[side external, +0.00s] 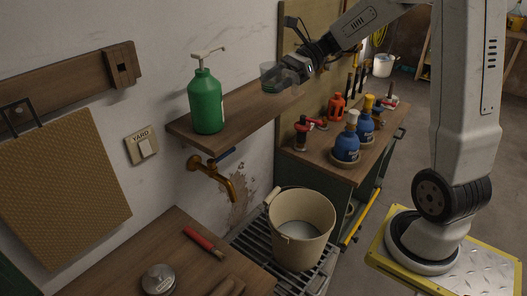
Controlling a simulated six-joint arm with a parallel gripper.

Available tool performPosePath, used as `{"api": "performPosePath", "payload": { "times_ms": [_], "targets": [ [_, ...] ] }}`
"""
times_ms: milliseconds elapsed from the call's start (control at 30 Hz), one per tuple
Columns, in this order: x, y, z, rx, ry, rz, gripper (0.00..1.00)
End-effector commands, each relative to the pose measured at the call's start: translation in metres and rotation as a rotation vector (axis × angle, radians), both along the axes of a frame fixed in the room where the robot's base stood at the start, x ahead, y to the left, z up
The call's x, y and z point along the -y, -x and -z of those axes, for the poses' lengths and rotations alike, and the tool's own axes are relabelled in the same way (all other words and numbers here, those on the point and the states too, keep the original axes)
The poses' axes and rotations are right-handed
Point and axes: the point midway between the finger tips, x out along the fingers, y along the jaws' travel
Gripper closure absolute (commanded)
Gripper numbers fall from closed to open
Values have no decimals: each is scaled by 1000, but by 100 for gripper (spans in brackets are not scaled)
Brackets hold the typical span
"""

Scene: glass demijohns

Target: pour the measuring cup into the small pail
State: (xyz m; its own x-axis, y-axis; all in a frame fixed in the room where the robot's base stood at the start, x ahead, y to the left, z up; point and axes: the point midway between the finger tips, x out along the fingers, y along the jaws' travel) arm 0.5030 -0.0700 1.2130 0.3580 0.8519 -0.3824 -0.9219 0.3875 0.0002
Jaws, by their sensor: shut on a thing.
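My gripper (296,69) is at the upper middle, above the right end of the wooden shelf. It is shut on a small translucent measuring cup (268,71), partly hidden behind the fingers. The cup looks roughly upright; I cannot tell whether its base touches the shelf or what is in it. The beige small pail (313,250) stands upright on a metal grate, well below my gripper. Its handle lies at the left rim. A pale grey-white surface shows inside, either liquid or the pail's bottom.
The shelf (237,118) holds a green pump bottle (205,103). A brass tap (217,179) juts out below it. Blue bottles (346,147) and red items crowd the workbench (330,158) at right. A red-handled tool (204,241) and metal lid (159,279) lie on the front table.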

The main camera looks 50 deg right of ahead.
Motion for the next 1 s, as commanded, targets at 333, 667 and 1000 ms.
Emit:
{"api": "performPosePath", "payload": {
  "times_ms": [333, 667, 1000],
  "targets": [
    [28, -4, 64, -5, -3, 57, 93],
    [52, 1, 132, -5, -3, 150, 93],
    [70, 13, 199, -6, -3, 271, 93]
  ]
}}
